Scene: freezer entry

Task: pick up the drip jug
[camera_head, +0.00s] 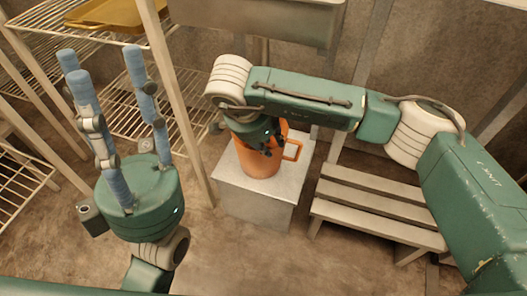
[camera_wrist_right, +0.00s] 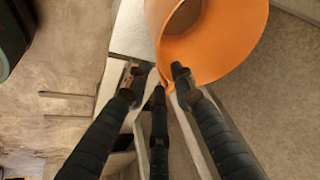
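The orange drip jug (camera_head: 262,165) stands upright on a pale box-like stand (camera_head: 252,207); its handle points right in the head view. In the right wrist view the jug (camera_wrist_right: 225,50) fills the upper right. My right gripper (camera_head: 264,142) is at the upper part of the jug and hides much of its top. In the wrist view its dark fingers (camera_wrist_right: 160,85) are apart, with one fingertip overlapping the jug's lower left edge; contact is not clear. My left gripper (camera_head: 102,62) is at the left, its blue fingers pointing up, open and empty.
Wire shelving (camera_head: 130,110) with a yellow tray (camera_head: 105,14) stands at the left and back. A slatted bench (camera_head: 375,205) is right of the stand. A grey metal container (camera_head: 265,22) is above and behind. Bare floor lies in front.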

